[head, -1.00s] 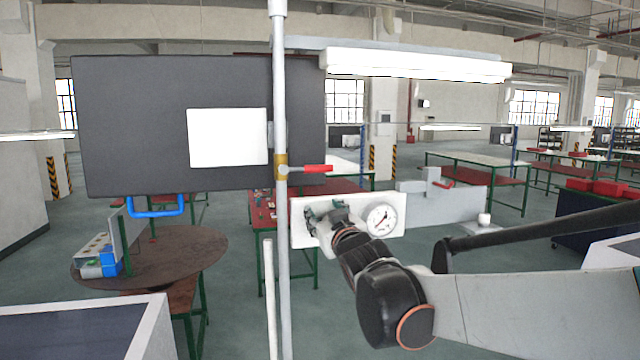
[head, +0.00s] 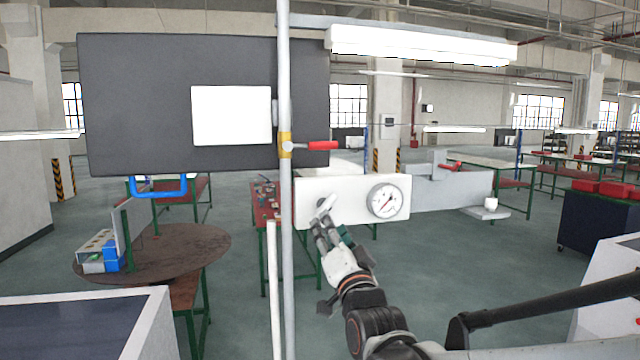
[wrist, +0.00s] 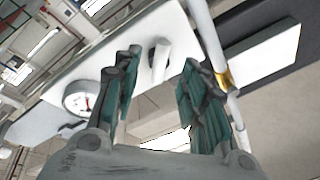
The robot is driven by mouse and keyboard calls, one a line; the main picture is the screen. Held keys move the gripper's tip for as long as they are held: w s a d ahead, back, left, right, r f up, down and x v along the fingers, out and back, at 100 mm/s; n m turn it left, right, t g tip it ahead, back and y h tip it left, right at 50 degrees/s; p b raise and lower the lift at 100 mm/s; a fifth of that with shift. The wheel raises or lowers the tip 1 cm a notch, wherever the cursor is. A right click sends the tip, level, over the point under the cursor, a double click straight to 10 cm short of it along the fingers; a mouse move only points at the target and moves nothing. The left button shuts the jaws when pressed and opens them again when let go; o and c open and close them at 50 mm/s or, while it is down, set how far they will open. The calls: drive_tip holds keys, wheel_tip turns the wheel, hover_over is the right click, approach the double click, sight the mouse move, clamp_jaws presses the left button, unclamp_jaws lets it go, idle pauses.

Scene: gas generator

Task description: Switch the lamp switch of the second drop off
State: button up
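A white panel (head: 345,193) with a round gauge (head: 384,201) stands right of the grey pole. A small white lever switch (head: 325,204) sticks out of the panel's left part; it also shows in the wrist view (wrist: 160,55). My gripper (head: 328,222) reaches up to the panel from below, with its fingertips close to the lever. In the wrist view the green-padded fingers (wrist: 160,66) are apart, and the lever appears between their tips. I cannot tell whether they touch it. The long lamp (head: 420,46) above looks bright white.
A dark board (head: 140,100) with a white sheet hangs behind the pole.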

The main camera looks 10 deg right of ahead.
sight(325, 206)
drive_tip(key=shift+p+x, duration=0.35)
drive_tip(key=shift+x, duration=2.45)
drive_tip(key=shift+r, duration=0.1)
drive_tip(key=c, duration=0.9)
